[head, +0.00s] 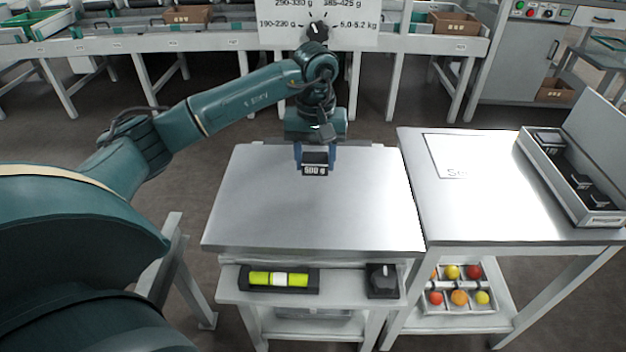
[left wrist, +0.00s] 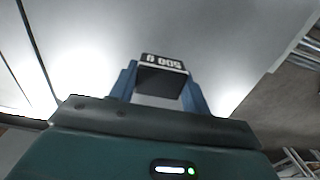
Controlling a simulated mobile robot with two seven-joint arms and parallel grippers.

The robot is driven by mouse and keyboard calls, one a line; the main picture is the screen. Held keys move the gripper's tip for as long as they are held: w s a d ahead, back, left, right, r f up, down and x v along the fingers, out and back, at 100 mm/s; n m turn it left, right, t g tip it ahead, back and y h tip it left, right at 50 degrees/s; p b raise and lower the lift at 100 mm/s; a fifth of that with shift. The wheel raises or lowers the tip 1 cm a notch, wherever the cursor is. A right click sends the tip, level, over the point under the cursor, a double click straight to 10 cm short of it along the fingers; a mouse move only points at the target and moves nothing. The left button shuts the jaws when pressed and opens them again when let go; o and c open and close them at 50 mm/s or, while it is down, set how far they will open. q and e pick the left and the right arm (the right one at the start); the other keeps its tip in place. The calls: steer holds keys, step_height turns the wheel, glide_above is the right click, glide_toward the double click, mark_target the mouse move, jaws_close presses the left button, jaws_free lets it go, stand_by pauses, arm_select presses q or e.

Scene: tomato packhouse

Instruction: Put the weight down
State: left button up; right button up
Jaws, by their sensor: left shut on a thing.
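My left gripper (head: 315,160) is shut on a small black weight (head: 315,170) whose label reads 500 g. The gripper points down, its blue fingers on either side of the weight. The weight is over the far part of the bare steel top (head: 310,210) in the middle; I cannot tell whether it touches the top. In the left wrist view the weight (left wrist: 163,77) sits between the blue fingertips, its label upside down, against the pale steel. My right gripper is not in view.
The right-hand table (head: 490,200) carries a paper sheet (head: 449,157) and an open case (head: 527,158) with several dark pieces. A shelf below holds a black tray (head: 244,277) with a yellow-green item and a dark block (head: 381,281). A tomato tray (head: 455,310) sits lower right.

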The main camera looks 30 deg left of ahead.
mark_target(315, 189)
arm_select(q)
steer(key=shift+f+b, duration=0.35)
steer(key=shift+f, duration=2.05)
steer(key=shift+f, duration=0.2)
steer(key=o, duration=1.3)
steer(key=shift+o, duration=0.2)
